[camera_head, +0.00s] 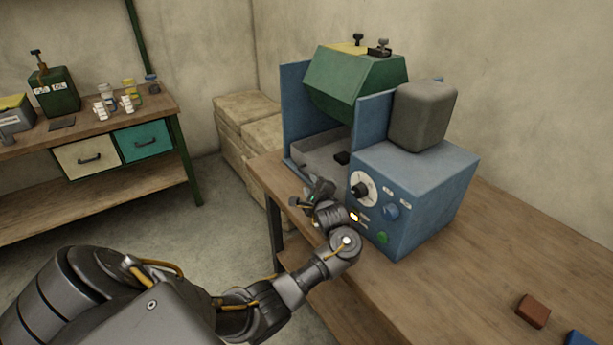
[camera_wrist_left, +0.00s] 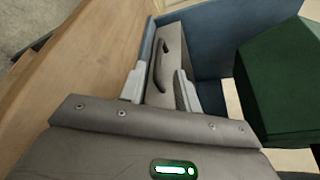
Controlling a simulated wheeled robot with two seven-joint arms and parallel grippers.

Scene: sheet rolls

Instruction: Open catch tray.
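The catch tray (camera_head: 315,153) is a grey, shallow tray low in the blue machine, under the green drum (camera_head: 350,82). In the left wrist view the tray's grey front (camera_wrist_left: 172,62) carries a dark bar handle (camera_wrist_left: 158,66). My left gripper (camera_head: 318,190) is at the tray's front side, beside the control box. In the left wrist view its two pale fingers (camera_wrist_left: 160,90) are apart, with the handle's near end between or just ahead of them. I cannot tell whether they touch it. My right gripper is in neither view.
The blue control box (camera_head: 410,195) with dial and buttons stands close to my left wrist, a grey motor housing (camera_head: 423,115) above it. A brown block (camera_head: 533,310) lies on the wooden table (camera_head: 450,285). A second bench (camera_head: 75,140) with drawers stands at the left.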

